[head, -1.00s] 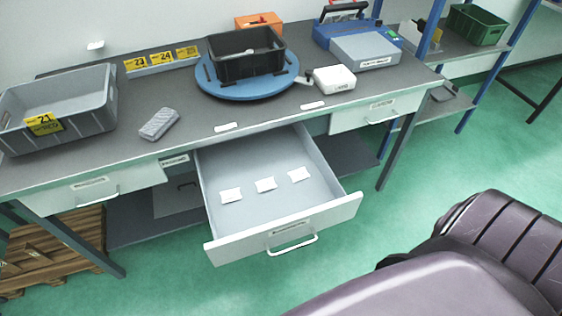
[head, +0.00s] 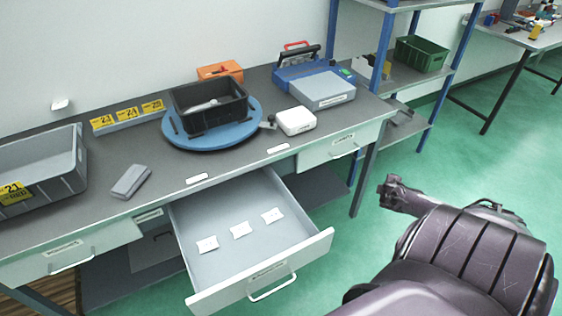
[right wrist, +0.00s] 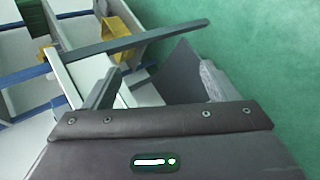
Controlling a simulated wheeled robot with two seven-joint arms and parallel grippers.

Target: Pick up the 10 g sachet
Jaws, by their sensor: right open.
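Three small white sachets lie in a row on the floor of the open drawer: a left one (head: 207,244), a middle one (head: 241,230) and a right one (head: 272,215). Their print is too small to read, so I cannot tell which is the 10 g one. The drawer (head: 262,277) is pulled out from under the workbench. My right gripper (right wrist: 148,66) is open in the right wrist view, with nothing between its fingers. My right arm is at the lower right of the head view, apart from the drawer. My left gripper is not in view.
On the bench (head: 100,215) stand a grey crate (head: 62,190), a blue turntable (head: 215,136) carrying a black bin (head: 208,118), a white box (head: 296,121) and a grey-blue case (head: 322,92). Shelving with a green crate (head: 421,54) stands at right. Green floor is clear right of the drawer.

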